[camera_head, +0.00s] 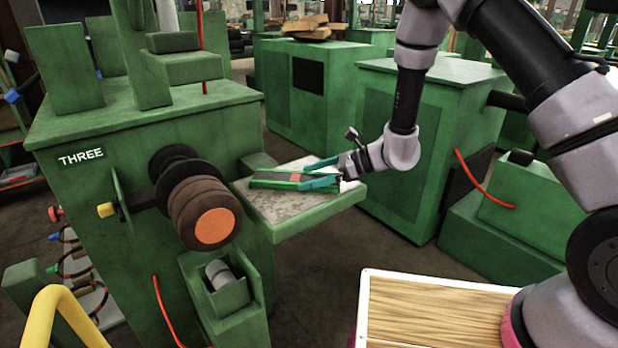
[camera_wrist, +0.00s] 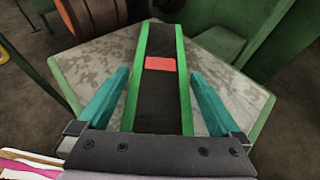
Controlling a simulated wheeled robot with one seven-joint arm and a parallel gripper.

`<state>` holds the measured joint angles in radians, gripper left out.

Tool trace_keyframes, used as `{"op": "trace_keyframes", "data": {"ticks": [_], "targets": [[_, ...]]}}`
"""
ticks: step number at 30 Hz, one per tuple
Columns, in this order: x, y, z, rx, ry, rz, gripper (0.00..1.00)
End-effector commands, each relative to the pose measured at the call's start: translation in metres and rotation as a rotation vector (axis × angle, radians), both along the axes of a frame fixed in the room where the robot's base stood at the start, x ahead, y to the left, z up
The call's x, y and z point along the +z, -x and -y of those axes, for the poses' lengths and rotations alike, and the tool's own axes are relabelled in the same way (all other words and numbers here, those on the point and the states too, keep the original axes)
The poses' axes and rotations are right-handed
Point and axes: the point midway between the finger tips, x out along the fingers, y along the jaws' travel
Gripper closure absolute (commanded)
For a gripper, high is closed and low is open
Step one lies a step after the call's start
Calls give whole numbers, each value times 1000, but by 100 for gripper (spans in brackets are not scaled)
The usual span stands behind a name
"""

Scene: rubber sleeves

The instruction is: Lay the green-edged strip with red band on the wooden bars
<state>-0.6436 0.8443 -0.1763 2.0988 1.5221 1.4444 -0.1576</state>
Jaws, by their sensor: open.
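The dark strip with green edges (camera_head: 270,180) lies on the mottled grey shelf of the green machine marked THREE. In the wrist view the strip (camera_wrist: 160,100) runs lengthwise between my fingers, and its red band (camera_wrist: 160,64) is just beyond the fingertips. My gripper (camera_head: 306,174) is over the strip's right end with its teal fingers open. One finger is on each side of the strip, with a gap to both edges in the wrist view (camera_wrist: 160,74). The strip's near end is hidden by my gripper body. Wooden bars (camera_head: 435,315) fill a white-rimmed tray at the bottom right.
Dark brown rollers with an orange end (camera_head: 214,226) jut out left of the shelf (camera_head: 300,215). Green cabinets (camera_head: 430,150) stand behind and to the right. A yellow rail (camera_head: 60,310) is at the lower left. Open floor lies between shelf and tray.

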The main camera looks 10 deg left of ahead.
Motion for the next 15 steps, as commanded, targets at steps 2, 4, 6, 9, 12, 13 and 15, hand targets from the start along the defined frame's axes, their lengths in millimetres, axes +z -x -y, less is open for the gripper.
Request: {"op": "trace_keyframes", "data": {"ticks": [2, 4, 6, 9, 12, 13, 15], "targets": [[6, -3, 14, -6, -1, 2, 0], [12, -4, 28, -6, -1, 1, 0], [18, -5, 42, -6, -1, 1, 0], [27, -7, 62, -6, -1, 3, 0], [33, -7, 79, -4, 0, 1, 0], [35, -8, 84, -5, -1, 1, 0], [39, -8, 92, -3, -1, 1, 0]]}}
